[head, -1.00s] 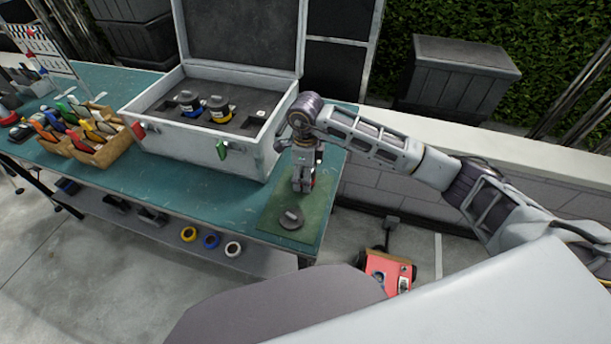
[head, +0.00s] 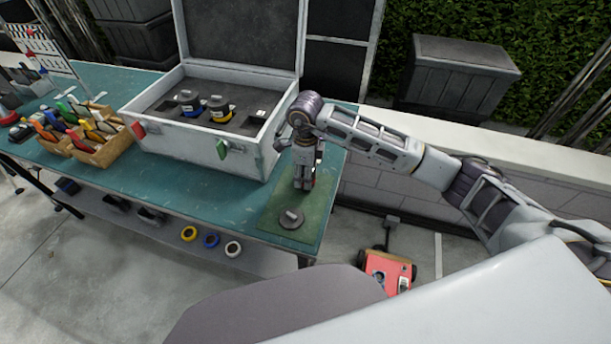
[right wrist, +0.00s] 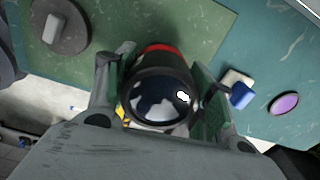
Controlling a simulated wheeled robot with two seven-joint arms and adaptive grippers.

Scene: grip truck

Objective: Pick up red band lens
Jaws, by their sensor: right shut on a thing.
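The red band lens (right wrist: 160,92) is black with a red ring around its far end and a glossy glass front facing the right wrist camera. My right gripper (head: 302,184) is above the green mat (head: 283,229) at the table's right end. In the right wrist view its two fingers (right wrist: 158,98) are on either side of the lens, shut on it. In the head view the gripper hides most of the lens. I cannot tell for sure whether the lens is clear of the mat. My left gripper is not in view.
A grey round cap (head: 290,219) lies on the mat in front of the gripper. An open white case (head: 195,155) with two lenses in foam stands left of it. A purple filter (right wrist: 284,104) and a blue-and-white block (right wrist: 237,90) lie nearby on the teal table (head: 165,190).

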